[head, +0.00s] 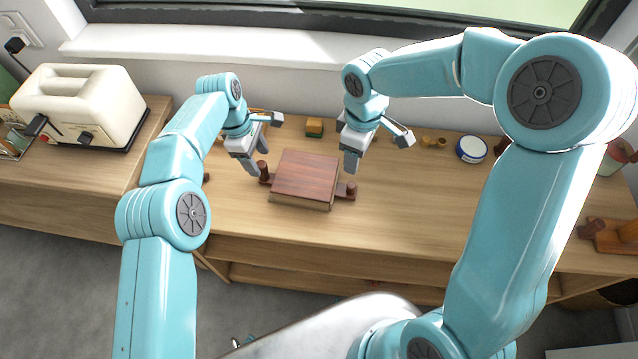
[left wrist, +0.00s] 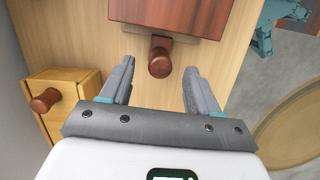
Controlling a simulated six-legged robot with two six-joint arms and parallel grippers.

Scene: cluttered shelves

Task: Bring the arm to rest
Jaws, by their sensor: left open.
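My left gripper (head: 266,146) is open and empty above the wooden counter, at the left side of a box with a reddish-brown lid (head: 306,174). In the left wrist view, the two fingers of my left gripper (left wrist: 158,72) are spread apart. The box's round brown knob (left wrist: 160,56) shows in the gap between them, with no finger seen touching it. My right gripper (head: 380,156) has its fingers apart, above the counter at the right of the box. The box has a knob at its left end (head: 264,172) and one at its right end (head: 351,190).
A cream toaster (head: 80,108) stands at the left. A brown wooden item (head: 608,235) lies at far right. The counter (head: 420,210) front is clear.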

